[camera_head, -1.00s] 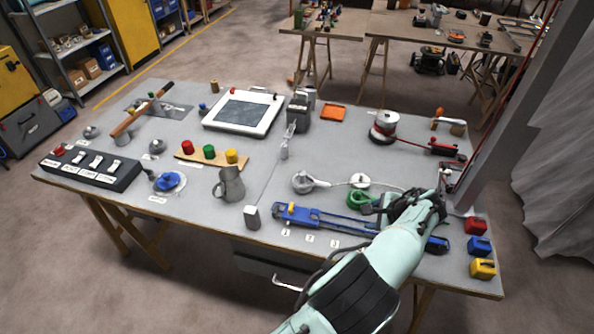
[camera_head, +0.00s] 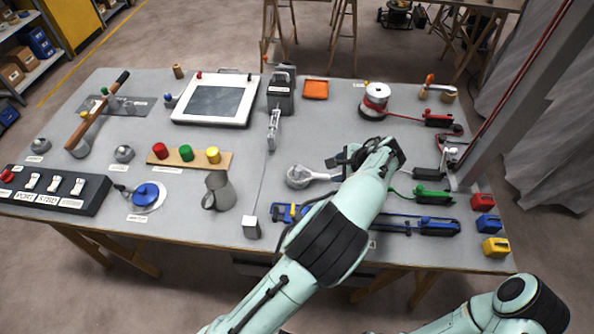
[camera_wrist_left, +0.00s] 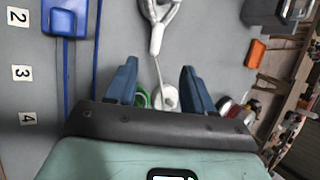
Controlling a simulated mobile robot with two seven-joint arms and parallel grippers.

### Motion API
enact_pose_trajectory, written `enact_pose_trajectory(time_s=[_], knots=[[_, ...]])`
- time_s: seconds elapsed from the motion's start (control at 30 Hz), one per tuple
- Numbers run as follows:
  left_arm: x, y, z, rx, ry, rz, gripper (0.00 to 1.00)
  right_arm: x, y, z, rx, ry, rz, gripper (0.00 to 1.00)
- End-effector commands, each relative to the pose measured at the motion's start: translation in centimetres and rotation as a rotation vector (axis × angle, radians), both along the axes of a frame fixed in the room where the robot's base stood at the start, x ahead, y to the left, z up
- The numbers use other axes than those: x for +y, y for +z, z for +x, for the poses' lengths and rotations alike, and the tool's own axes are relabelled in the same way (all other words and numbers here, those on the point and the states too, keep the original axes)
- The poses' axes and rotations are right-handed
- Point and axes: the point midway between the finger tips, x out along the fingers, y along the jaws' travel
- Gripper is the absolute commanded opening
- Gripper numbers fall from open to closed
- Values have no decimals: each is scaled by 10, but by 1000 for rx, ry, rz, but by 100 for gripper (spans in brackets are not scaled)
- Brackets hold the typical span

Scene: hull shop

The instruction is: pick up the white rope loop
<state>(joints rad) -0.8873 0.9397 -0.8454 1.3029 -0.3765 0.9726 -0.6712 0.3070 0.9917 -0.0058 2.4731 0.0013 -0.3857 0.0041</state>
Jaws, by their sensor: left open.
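The white rope loop (camera_head: 299,177) lies on the grey workbench in the head view. Its white tail runs right, toward and under my left gripper (camera_head: 347,159). In the left wrist view the loop (camera_wrist_left: 157,12) is at the top, beyond the fingertips and partly cut off by the frame. Its bound neck and thin tail point down between the two blue fingers. My left gripper (camera_wrist_left: 159,76) is open and empty over the tail. I cannot tell its height above the bench. My right arm shows at the lower right, but its gripper is out of view.
A blue clamp-like tool (camera_head: 400,223) lies along the near edge, with a metal jug (camera_head: 219,190) at its left. In the wrist view a white disc (camera_wrist_left: 168,98) and green ring (camera_wrist_left: 142,99) show behind the fingers.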

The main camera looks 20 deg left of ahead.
Motion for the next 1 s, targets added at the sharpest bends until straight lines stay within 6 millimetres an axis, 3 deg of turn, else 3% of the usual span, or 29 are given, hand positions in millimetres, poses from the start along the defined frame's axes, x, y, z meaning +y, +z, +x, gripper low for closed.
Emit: enact_pose_trajectory(time_s=[0.3, 0.53, 0.8, 1.0], knots=[[30, -49, 16, 3, 4, 2, 52, 0, 1, 0, 0, 0, 0, 43], [38, -63, 20, 2, 2, 2, 52, 0, 2, 1, -1, 0, 0, 43], [56, -95, 28, 1, 3, 3, 52, 0, 7, 6, -7, 0, 0, 43], [60, -103, 30, 0, 1, 1, 52, 0, 7, 6, -7, 0, 0, 43]])
